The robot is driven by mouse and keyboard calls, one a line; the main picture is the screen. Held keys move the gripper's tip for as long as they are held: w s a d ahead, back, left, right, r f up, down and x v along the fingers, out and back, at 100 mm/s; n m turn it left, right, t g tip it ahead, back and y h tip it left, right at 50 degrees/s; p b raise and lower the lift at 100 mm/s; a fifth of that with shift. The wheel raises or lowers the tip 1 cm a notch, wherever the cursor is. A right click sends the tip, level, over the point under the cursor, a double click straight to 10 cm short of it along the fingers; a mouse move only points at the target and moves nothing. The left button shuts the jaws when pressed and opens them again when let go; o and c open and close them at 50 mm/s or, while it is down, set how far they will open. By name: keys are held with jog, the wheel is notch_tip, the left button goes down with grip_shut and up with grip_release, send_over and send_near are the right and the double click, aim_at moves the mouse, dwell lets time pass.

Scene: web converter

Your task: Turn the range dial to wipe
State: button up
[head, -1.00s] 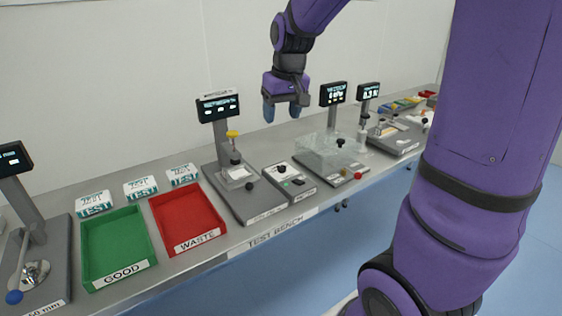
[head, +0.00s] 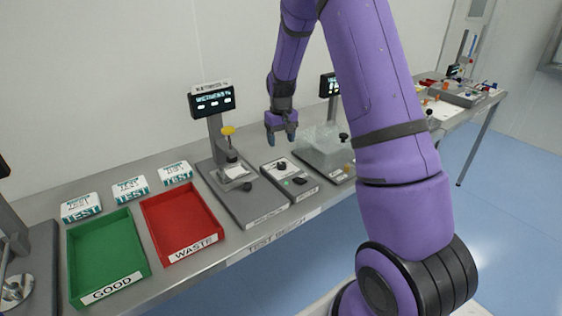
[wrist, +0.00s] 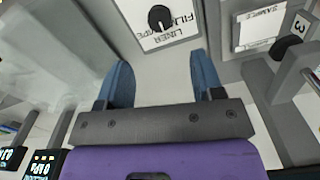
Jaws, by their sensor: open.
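The range dial is a black knob (wrist: 159,17) on a white plate at the top of the wrist view, with printed words including LINER and FILM around it, upside down. In the head view the dial (head: 281,166) sits on a small grey box (head: 301,192) on the bench. Which word it points at is unclear. My gripper (head: 281,138) is open and empty, above and behind the box, with its fingers pointing down. In the wrist view its two blue fingertips (wrist: 161,75) are spread wide and apart from the dial.
Left of the box stands a tester (head: 257,205) with a yellow-topped post and a display (head: 212,100). A clear-covered device (head: 318,142) is close on the right. A red WASTE tray (head: 181,222) and green GOOD tray (head: 106,258) lie further left.

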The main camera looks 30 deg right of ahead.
aim_at(282, 163)
notch_tip(282, 163, down, 10)
jog(key=shift+r, duration=0.25)
jog(key=shift+c, duration=0.4)
jog(key=c, duration=0.8)
jog(key=shift+c, duration=0.2)
jog(key=shift+m, duration=0.3)
jog(key=m, duration=1.1)
jog(key=shift+s+d, duration=0.1)
jog(key=shift+m, duration=0.3)
